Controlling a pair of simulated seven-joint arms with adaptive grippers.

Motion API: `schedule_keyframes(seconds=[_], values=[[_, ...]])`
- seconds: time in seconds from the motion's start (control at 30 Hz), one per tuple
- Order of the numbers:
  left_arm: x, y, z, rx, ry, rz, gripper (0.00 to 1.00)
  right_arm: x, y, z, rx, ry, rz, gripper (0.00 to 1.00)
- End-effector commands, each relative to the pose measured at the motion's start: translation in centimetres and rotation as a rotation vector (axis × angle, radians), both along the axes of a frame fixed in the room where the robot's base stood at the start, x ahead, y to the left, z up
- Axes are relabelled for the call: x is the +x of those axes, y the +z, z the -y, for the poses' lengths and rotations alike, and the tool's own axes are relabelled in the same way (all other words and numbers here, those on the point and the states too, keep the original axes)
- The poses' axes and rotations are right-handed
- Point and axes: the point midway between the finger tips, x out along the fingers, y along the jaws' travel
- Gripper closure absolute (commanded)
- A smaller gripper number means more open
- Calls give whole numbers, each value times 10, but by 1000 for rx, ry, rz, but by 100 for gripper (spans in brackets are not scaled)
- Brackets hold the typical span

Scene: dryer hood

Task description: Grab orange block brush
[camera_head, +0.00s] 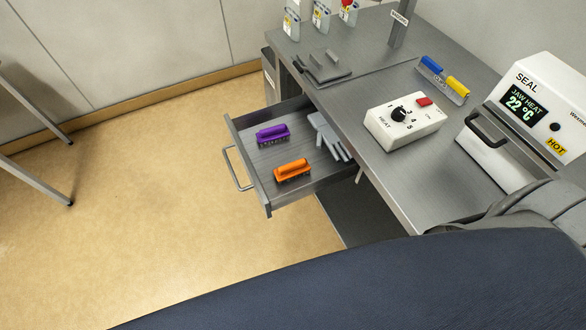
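The orange block brush (293,170) lies in the open drawer (255,180), near its front right corner. Its orange handle is on top and dark bristles point down. A purple block brush (272,135) lies in the same drawer, further back and to the left. A pale grey pronged item (330,137) lies at the drawer's inner side, partly under the counter edge. Neither of my grippers shows in the head view.
The grey counter (365,95) overhangs the drawer on the right. It carries a white heat control box (405,122), a sealer (535,115) and a blue-and-yellow-handled tool (443,80). The drawer's bar handle (235,168) faces open floor. A dark blue surface (400,290) fills the bottom.

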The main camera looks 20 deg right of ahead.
Motion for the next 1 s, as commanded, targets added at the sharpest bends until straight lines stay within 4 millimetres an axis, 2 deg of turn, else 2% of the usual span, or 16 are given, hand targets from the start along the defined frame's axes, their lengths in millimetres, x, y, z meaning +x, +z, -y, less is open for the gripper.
schedule_keyframes(seconds=[0.23,0.7,0.93,1.0], values=[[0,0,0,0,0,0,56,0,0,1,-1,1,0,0],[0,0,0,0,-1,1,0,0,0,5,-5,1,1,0],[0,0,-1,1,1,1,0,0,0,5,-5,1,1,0],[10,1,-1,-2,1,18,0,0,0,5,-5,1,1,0]])
